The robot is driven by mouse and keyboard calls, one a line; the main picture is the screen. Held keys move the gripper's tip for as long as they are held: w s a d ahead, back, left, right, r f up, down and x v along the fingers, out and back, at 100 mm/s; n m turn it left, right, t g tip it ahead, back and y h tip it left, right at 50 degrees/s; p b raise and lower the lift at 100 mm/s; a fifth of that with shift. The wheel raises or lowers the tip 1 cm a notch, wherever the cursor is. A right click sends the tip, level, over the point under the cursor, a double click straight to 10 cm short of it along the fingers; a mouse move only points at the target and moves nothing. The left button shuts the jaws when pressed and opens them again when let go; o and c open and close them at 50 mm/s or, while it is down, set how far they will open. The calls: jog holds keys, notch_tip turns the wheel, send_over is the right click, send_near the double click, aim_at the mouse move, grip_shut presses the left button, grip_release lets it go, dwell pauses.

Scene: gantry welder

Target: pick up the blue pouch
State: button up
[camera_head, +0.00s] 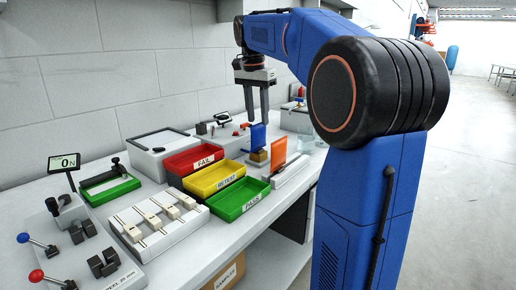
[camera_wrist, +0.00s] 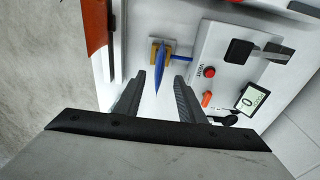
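The blue pouch (camera_head: 258,137) stands upright in a small tan holder (camera_head: 258,157) on the workbench. In the wrist view the pouch (camera_wrist: 161,72) shows nearly edge-on, rising from the yellowish holder (camera_wrist: 154,55). My gripper (camera_head: 257,117) is above the pouch with its fingers pointing down. The fingers are open, and in the wrist view the gripper (camera_wrist: 159,82) has one finger on each side of the pouch line, with gaps visible. How far the fingertips are above the pouch's top edge is hard to tell.
An orange panel (camera_head: 278,153) stands close to the right of the pouch; it also shows in the wrist view (camera_wrist: 97,25). A device with a red button (camera_wrist: 209,72) and small display (camera_wrist: 251,99) is close by. Red (camera_head: 194,160), yellow (camera_head: 214,179) and green (camera_head: 239,200) trays lie nearer.

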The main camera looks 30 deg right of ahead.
aim_at(259, 138)
jog(key=f, duration=0.9)
jog(key=shift+d, duration=0.4)
jog(key=shift+w, duration=0.1)
jog(key=shift+r, duration=0.1)
grip_shut()
